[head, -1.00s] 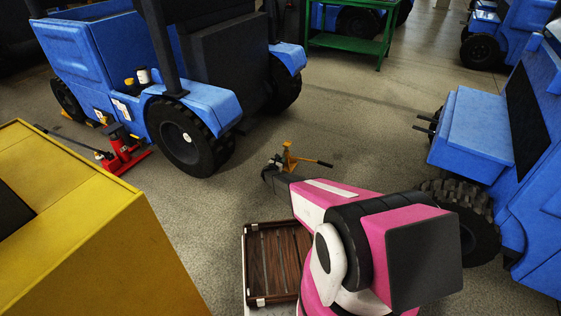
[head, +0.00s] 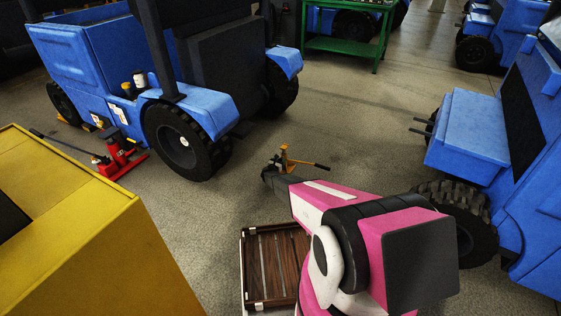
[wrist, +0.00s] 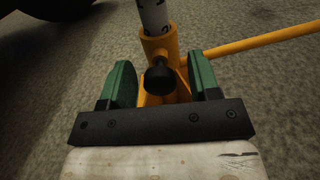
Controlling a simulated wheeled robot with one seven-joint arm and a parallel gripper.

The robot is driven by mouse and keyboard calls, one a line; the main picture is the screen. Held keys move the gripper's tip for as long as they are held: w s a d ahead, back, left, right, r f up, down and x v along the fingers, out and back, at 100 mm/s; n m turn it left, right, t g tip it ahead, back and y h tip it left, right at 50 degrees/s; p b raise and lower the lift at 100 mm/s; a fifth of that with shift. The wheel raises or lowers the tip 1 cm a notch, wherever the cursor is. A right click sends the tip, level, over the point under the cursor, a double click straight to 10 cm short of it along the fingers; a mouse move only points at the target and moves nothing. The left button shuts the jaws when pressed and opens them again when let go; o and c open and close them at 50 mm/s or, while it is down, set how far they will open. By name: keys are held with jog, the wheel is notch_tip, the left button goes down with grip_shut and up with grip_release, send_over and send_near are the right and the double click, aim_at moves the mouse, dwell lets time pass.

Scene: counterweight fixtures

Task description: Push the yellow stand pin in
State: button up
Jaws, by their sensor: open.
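The yellow stand (head: 285,158) is on the floor just beyond the end of my arm. In the wrist view its yellow post (wrist: 158,44) rises at centre, with a pale marked column coming out of its top. A black knob, seemingly the pin's head (wrist: 160,79), faces me low on the post. How deep the pin sits cannot be told. My gripper (wrist: 163,84) is open, its green fingers on either side of the knob with visible gaps. In the head view my gripper's end (head: 269,173) is at the stand's left side, its fingers too small to make out.
A yellow bar (wrist: 265,43) sticks out from the stand to the right. A blue vehicle (head: 215,100) is behind left, with a red jack (head: 122,158) beside it. Another blue vehicle (head: 470,135) is at right. A brown slatted tray (head: 272,265) is nearer. Floor around the stand is clear.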

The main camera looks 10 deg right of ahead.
jog(key=v, duration=1)
jog(key=shift+s, duration=0.15)
jog(key=s+d+r+m+g, duration=0.6)
jog(key=s+r+m, duration=0.2)
jog(key=s+r, duration=0.4)
jog(key=s+d+r+m+g, duration=0.55)
jog(key=s+r+m, duration=0.45)
jog(key=r, duration=0.4)
jog(key=s+a+r+m+g+y, duration=0.1)
jog(key=s+a+r+m+y, duration=0.1)
jog(key=s+r, duration=0.4)
jog(key=s+a+r+m+g+y, duration=0.1)
jog(key=s+r+m+y, duration=0.4)
jog(key=s, duration=0.8)
jog(key=s+a+r+m+g+y, duration=0.1)
jog(key=s+a+r+m+y, duration=0.2)
jog(key=s+r, duration=0.5)
jog(key=shift+s+a+m+y, duration=0.3)
jog(key=shift+s+a+m, duration=0.1)
jog(key=shift+s, duration=0.3)
jog(key=shift+d+f, duration=0.1)
